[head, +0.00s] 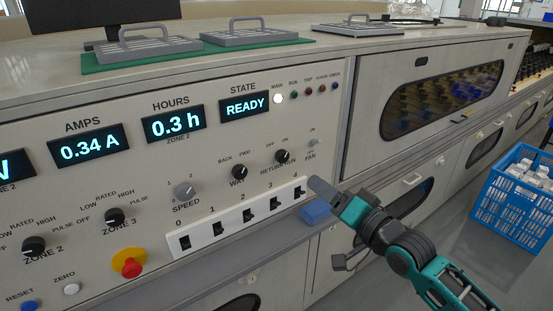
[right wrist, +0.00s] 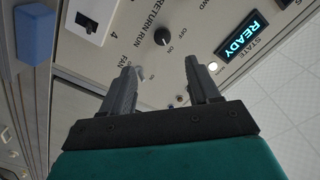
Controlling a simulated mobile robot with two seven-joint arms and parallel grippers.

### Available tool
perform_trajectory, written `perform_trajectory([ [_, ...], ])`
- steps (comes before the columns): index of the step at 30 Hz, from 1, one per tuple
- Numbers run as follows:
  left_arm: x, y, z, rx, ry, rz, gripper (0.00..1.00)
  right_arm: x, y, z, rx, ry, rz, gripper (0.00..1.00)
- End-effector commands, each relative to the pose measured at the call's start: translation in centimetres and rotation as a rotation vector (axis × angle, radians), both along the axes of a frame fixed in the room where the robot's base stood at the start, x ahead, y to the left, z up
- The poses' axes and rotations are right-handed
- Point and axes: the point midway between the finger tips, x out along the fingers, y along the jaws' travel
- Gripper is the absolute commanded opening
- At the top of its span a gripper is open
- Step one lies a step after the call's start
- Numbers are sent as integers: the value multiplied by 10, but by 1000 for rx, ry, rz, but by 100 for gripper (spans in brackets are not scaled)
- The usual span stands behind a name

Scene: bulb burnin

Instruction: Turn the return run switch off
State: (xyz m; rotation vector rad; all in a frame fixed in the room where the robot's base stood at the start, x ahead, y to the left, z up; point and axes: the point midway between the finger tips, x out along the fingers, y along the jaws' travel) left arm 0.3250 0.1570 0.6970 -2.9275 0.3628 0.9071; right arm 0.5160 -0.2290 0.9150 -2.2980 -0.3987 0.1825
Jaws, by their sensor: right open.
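The return run switch (head: 282,156) is a black round knob on the pale panel, with OFF and ON printed above it and RETURN RUN below. It also shows in the right wrist view (right wrist: 162,37), uncovered, beyond the fingertips. Its pointer is too small to read surely. My right gripper (head: 314,185) is in front of the panel, below and right of the knob, near the FAN label. In the right wrist view my right gripper (right wrist: 158,65) has its two fingers apart, with nothing held and the knob not between them. My left gripper is not in view.
The small fan toggle (head: 313,143) is right of the knob, and the way knob (head: 238,171) is left of it. A white strip of numbered rocker switches (head: 220,228) sticks out below. A blue block (head: 316,212) lies below the gripper. A blue crate (head: 511,200) stands right.

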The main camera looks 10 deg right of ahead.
Motion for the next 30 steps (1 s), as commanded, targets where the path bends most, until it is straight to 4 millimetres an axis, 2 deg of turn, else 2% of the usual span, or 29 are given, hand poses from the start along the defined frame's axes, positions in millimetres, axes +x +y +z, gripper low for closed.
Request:
perform_trajectory([
  [8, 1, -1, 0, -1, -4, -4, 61, 18, 5, 3, 14, -6, 1, 61],
  [21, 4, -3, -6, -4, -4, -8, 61, 89, 31, 3, 11, -6, 2, 61],
  [30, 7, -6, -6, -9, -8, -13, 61, 119, 42, 3, 10, -5, 2, 61],
])
